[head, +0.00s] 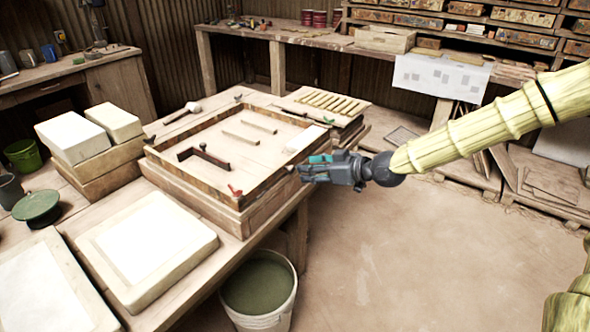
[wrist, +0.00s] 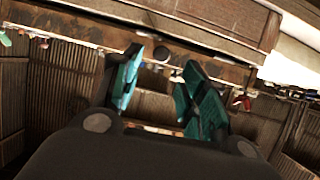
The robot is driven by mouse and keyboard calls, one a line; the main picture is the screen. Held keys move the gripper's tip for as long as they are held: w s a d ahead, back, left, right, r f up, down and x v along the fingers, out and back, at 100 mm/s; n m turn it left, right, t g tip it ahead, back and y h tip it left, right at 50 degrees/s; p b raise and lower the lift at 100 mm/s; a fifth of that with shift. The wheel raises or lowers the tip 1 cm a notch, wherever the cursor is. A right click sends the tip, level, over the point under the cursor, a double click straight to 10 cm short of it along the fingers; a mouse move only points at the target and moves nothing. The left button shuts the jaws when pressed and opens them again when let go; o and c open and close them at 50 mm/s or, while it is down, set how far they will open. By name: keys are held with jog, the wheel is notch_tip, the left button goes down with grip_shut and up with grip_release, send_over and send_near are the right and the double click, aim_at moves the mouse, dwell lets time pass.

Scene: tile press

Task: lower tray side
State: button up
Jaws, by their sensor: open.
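The tray is a shallow wooden box with a dark worn rim (head: 190,187) on the table, and its side walls stand up around a pale floor. Its right side wall (head: 269,184) faces my gripper. A red catch (head: 235,191) sits at its near corner and a green catch (head: 328,121) at its far right corner. My gripper (head: 303,171) is open and empty, just off this right side. In the wrist view its teal-padded fingers (wrist: 161,82) stand apart below a brown wooden wall (wrist: 190,62), with a small dark round knob (wrist: 162,53) between them. I cannot tell whether they touch.
A dark-handled tool (head: 205,156), thin sticks and a white block (head: 304,139) lie in the tray. Pale slabs (head: 147,243) lie left of it. A bucket (head: 259,288) stands below the table's front edge. A slatted rack (head: 328,101) is behind.

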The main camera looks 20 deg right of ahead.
aim_at(293, 169)
jog(key=shift+x, duration=3.3)
jog(key=shift+f, duration=0.1)
grip_shut()
